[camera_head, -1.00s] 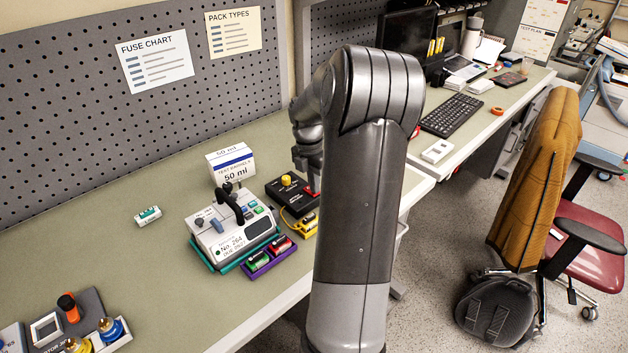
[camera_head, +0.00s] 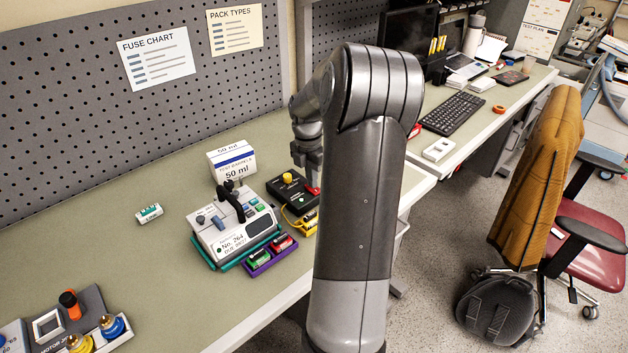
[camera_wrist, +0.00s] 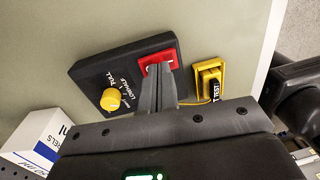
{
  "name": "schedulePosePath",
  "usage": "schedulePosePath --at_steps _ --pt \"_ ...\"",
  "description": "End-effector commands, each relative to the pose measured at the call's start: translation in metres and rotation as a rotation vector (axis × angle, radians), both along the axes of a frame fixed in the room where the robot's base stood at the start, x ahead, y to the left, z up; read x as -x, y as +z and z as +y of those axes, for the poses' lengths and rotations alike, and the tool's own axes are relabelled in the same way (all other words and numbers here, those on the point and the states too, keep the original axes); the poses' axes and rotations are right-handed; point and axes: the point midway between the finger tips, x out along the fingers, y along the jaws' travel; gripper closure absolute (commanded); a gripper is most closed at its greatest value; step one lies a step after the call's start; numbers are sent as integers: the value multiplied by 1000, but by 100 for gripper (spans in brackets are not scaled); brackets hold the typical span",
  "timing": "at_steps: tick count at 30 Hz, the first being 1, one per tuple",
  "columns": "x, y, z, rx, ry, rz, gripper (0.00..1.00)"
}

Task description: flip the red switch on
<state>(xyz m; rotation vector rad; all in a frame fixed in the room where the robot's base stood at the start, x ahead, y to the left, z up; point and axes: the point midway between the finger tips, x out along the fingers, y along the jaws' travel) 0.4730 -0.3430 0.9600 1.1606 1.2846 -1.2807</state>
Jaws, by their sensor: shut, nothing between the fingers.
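The red switch (camera_wrist: 158,60) sits at one end of a black box (camera_wrist: 125,75) in the wrist view. My gripper (camera_wrist: 160,72) is shut and empty, with its fingertips over or against the red switch and hiding part of it. I cannot tell whether they touch, nor which way the switch is set. In the head view the black box (camera_head: 287,191) lies on the bench, with a bit of the red switch (camera_head: 313,190) showing beside my gripper (camera_head: 314,182). My arm hides the area to the right.
A yellow knob (camera_wrist: 111,99) stands on the same box. A yellow tester (camera_wrist: 209,77) lies close beside it. A grey pump (camera_head: 232,228) and a white carton (camera_head: 231,162) stand to the left.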

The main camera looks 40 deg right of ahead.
Motion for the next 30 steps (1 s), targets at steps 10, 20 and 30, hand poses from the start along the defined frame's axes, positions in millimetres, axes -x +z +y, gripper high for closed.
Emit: schedulePosePath --at_steps 10,20,30 --pt "1 6 0 2 -1 -1 100" --pt "9 71 -1 4 -1 -3 100" --pt "18 130 0 1 -1 -2 100"
